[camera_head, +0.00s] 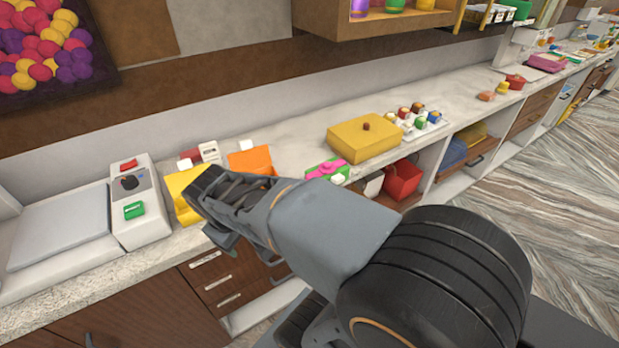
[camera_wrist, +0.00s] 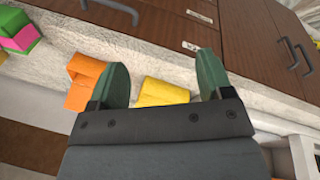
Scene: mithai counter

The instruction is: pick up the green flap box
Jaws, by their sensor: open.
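The green flap box (camera_head: 318,171) stands on the counter right of the orange box, with a pink bow-like piece on top; my arm hides its lower part. In the wrist view, what looks like this green and pink box (camera_wrist: 20,38) is at the upper left edge, cut off by the frame. My gripper (camera_head: 208,205) is over the counter's front edge by the yellow box, left of and apart from the green box. In the wrist view my gripper (camera_wrist: 164,70) has its two green fingers wide apart, with nothing held.
A yellow box (camera_head: 176,186) and an orange box (camera_head: 251,160) stand beside my gripper. A scale-like device (camera_head: 139,205) is at left. A large yellow box (camera_head: 364,139) and a tray of small coloured pieces (camera_head: 433,127) are right.

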